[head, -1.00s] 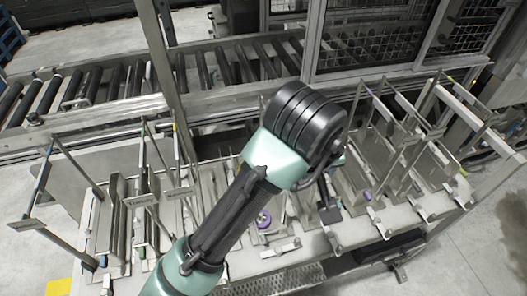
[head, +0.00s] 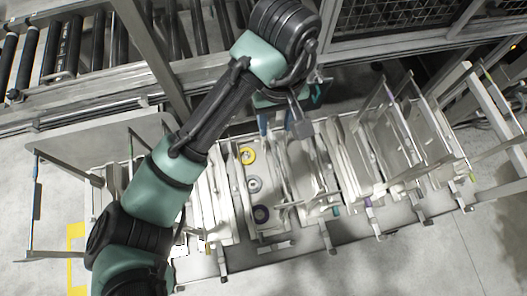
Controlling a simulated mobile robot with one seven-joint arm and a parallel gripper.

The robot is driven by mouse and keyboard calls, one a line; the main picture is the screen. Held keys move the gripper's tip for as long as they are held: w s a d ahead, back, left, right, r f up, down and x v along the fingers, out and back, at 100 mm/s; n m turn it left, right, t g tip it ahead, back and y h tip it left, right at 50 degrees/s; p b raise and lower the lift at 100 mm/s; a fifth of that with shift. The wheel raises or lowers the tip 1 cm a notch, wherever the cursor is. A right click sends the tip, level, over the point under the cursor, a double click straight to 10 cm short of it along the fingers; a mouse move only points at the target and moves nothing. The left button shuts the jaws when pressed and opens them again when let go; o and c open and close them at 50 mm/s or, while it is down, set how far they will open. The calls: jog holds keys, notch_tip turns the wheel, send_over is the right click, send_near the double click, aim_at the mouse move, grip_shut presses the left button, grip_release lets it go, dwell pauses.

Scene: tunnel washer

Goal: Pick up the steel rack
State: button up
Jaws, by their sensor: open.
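Several steel racks with tall upright frames stand side by side on a long bench. One steel rack (head: 402,130) with tall plates is right of the middle; I cannot tell which one the task means. My gripper (head: 284,122) hangs below my wrist over the back middle of the bench, beside the racks. It is open, with nothing seen between its fingers. My arm hides part of the racks on the left, and whether the fingers touch any rack is unclear.
A roller conveyor (head: 60,50) runs behind. A steel post (head: 163,55) and mesh guard (head: 400,18) stand close to my arm. Bare floor is in front.

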jog(key=b, duration=0.2)
send_over(274, 146)
jog(key=f, duration=0.4)
jog(key=s+f, duration=0.1)
jog(key=f, duration=0.1)
jog(key=shift+d, duration=0.1)
jog(key=shift+w+f+b, duration=0.2)
jog(key=shift+f+b, duration=0.15)
jog(key=shift+f, duration=0.6)
jog(key=shift+w+f+p, duration=0.15)
jog(key=shift+f+p, duration=0.55)
jog(key=shift+f, duration=1.15)
jog(key=shift+f, duration=0.25)
grip_shut()
jog(key=shift+w+r, duration=0.1)
